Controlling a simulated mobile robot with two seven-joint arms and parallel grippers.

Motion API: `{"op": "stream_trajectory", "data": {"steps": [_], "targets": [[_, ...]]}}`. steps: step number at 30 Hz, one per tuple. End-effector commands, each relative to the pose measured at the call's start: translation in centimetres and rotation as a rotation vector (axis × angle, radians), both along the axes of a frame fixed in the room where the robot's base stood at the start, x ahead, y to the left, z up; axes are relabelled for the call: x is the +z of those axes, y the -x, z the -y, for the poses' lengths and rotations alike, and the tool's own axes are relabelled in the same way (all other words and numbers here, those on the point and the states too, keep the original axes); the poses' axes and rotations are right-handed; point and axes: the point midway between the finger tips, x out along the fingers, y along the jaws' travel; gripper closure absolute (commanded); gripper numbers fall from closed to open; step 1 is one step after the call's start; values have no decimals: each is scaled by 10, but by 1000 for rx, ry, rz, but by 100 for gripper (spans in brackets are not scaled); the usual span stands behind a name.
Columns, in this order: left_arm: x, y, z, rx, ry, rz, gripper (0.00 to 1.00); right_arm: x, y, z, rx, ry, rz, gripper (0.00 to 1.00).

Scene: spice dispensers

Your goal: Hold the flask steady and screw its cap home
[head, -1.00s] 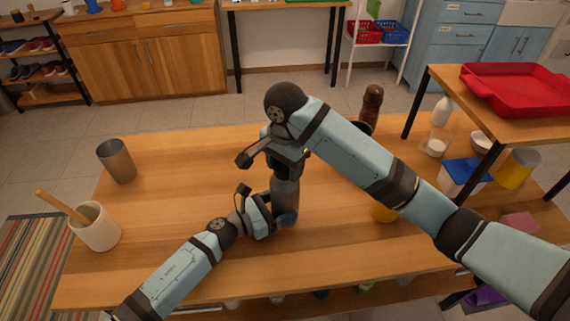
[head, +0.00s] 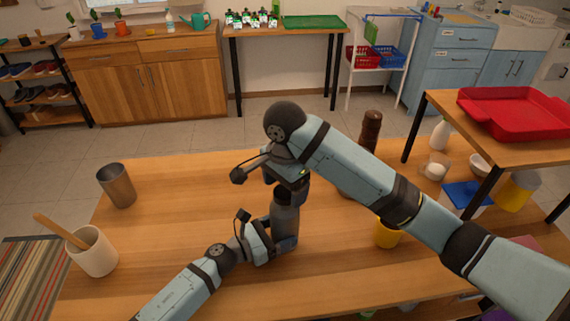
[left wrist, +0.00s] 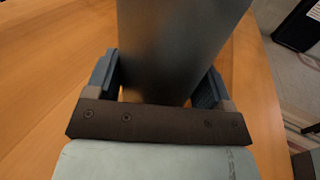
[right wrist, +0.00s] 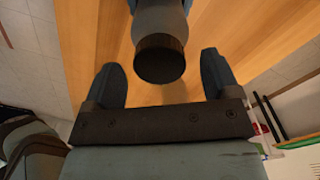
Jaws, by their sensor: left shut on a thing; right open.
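The grey metal flask (head: 284,214) stands upright over the wooden table, and its wide body also fills the left wrist view (left wrist: 180,45). My left gripper (left wrist: 162,82) is shut on the flask's body, one finger on each side. The dark, round cap (right wrist: 160,60) sits at the flask's top end in the right wrist view. My right gripper (right wrist: 163,70) is open, with its fingers on either side of the cap and a visible gap at each. In the head view my right gripper hides the cap, so how far it is screwed on cannot be told.
A metal cup (head: 117,187) and a white crock (head: 93,254) with a wooden handle stand at the left. A brown pepper mill (head: 370,130) and a yellow cup (head: 387,234) are near my right arm. A red tray (head: 515,112) lies on the right-hand table. The table's middle left is clear.

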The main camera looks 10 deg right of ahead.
Motion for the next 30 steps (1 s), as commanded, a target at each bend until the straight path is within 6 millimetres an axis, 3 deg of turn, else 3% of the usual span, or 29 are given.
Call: {"op": "stream_trajectory", "data": {"steps": [6, 13, 18, 27, 28, 30], "targets": [[0, 0, 0, 0, 0, 0, 44, 46, -1, 1, 0, 3, 6, 18], [0, 0, 0, 0, 0, 0, 44, 86, -1, 1, -1, 2, 4, 18], [0, 0, 0, 0, 0, 0, 44, 100, 0, 1, -1, 2, 1, 18], [0, 0, 0, 0, -1, 0, 44, 103, 0, 1, -2, 1, 0, 18], [0, 0, 0, 0, -1, 0, 23, 103, 0, 1, -2, 1, 0, 18], [0, 0, 0, 0, -1, 0, 7, 103, 0, 1, -2, 1, 0, 18]]}}
